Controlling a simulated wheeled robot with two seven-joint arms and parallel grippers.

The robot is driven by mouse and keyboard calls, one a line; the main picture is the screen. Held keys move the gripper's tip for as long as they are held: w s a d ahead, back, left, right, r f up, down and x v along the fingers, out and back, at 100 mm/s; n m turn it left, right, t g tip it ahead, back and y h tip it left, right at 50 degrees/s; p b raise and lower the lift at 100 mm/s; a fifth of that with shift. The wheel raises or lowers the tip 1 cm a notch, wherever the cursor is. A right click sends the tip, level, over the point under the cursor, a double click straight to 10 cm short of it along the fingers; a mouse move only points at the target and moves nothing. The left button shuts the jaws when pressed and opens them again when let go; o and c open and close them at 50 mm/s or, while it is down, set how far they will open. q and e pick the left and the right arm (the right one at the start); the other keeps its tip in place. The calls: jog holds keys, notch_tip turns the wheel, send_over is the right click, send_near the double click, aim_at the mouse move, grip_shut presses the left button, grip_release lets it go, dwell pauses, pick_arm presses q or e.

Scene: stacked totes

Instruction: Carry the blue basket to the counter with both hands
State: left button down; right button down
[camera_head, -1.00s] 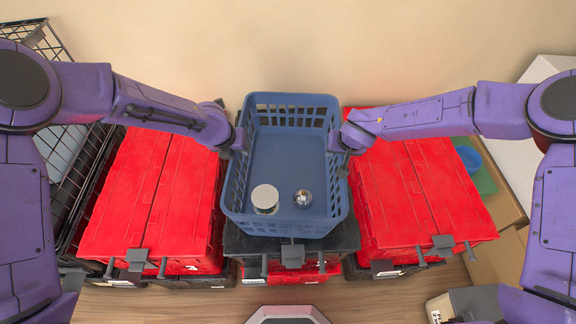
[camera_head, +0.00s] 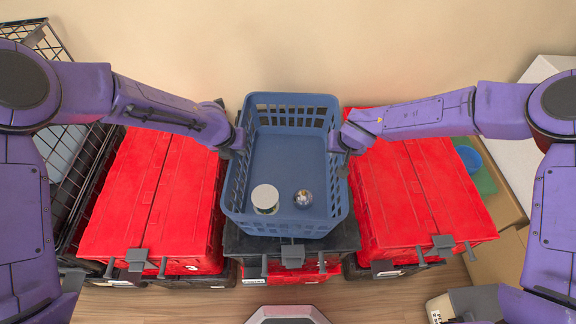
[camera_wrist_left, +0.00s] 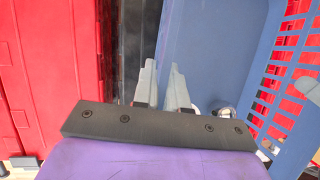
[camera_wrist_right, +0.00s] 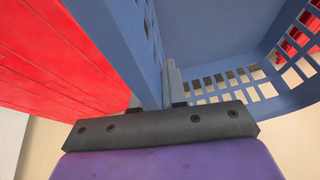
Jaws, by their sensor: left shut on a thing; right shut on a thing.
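The blue basket (camera_head: 290,228) sits upright on a black-lidded tote (camera_head: 345,240) between two red totes. Inside it lie a white-topped round can (camera_head: 265,197) and a shiny metallic ball (camera_head: 303,198). My left gripper (camera_head: 236,146) is shut on the basket's left rim; its fingers (camera_wrist_left: 162,85) show close together at the wall in the left wrist view. My right gripper (camera_head: 340,145) is shut on the right rim; its fingers (camera_wrist_right: 172,85) straddle the basket wall (camera_wrist_right: 125,40) in the right wrist view.
Red-lidded totes stand left (camera_head: 150,200) and right (camera_head: 420,195) of the basket, close to it. A black wire cage (camera_head: 85,190) is at the far left. Cardboard boxes (camera_head: 495,262) and a green item with a blue bowl (camera_head: 470,160) are at right. The wall is behind.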

pick_arm(q)
jog(key=shift+r, duration=0.1)
pick_arm(e)
jog(key=shift+r, duration=0.15)
dwell(0.7)
